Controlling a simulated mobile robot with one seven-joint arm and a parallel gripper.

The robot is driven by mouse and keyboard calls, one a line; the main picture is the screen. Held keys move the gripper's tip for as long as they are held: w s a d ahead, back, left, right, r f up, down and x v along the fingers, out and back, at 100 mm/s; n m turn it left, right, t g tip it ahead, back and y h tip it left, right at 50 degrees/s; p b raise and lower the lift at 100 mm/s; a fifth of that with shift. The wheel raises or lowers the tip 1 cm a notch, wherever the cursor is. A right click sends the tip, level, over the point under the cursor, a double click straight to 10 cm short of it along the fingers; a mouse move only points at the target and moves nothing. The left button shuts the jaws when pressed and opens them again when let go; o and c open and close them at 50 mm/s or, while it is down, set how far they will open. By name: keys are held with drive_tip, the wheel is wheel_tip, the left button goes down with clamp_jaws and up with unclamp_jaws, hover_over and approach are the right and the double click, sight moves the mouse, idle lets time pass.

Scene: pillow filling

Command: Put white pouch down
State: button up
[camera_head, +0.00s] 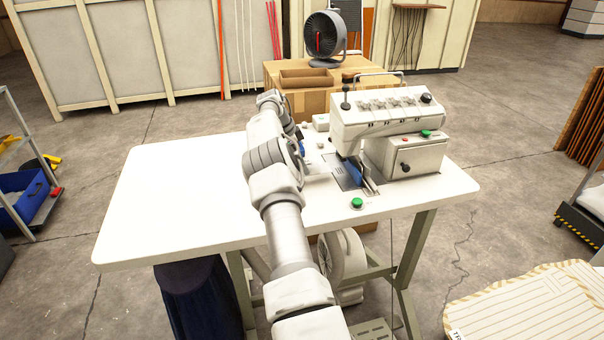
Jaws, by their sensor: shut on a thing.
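My arm reaches over the white sewing table (170,190), and my gripper (303,158) is just left of the sewing machine's needle area, mostly hidden behind my own wrist. The gripper is shut on a pale thing, taken to be the white pouch (318,167), of which only a small part shows, low over the tabletop or touching it; I cannot tell which. Its fingers cannot be made out clearly.
The sewing machine (385,115) stands on the table's right half, with a green button (357,203) in front of it. The left half of the tabletop is bare.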

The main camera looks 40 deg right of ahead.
wheel_tip(320, 180, down, 4)
drive_tip(key=shift+r, duration=0.15)
drive_tip(key=o, duration=1.5)
drive_tip(key=shift+r, duration=0.1)
